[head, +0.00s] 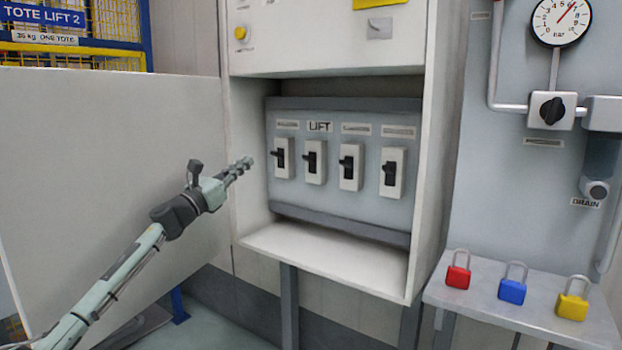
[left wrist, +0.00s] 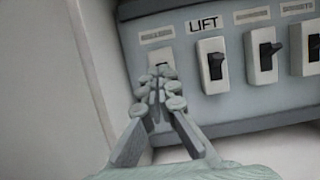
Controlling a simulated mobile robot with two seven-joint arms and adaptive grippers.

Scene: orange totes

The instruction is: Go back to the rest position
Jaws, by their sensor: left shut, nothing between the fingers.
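My left gripper (head: 240,168) reaches in from the left in the head view, in front of the open cabinet's left side. It is shut and empty. In the left wrist view its closed fingers (left wrist: 160,85) overlap the leftmost switch, which they partly hide. In the head view the fingertips are left of that switch (head: 284,158) and do not appear to touch it. The switch marked LIFT (head: 314,162) is second from the left; it also shows in the left wrist view (left wrist: 212,66). My right gripper is not in view.
The open cabinet door (head: 110,150) stands at the left behind my arm. The cabinet's bottom ledge (head: 320,255) is bare. A shelf (head: 500,300) at the right carries red (head: 458,270), blue (head: 512,285) and yellow (head: 573,300) padlocks. A gauge (head: 561,20) hangs above.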

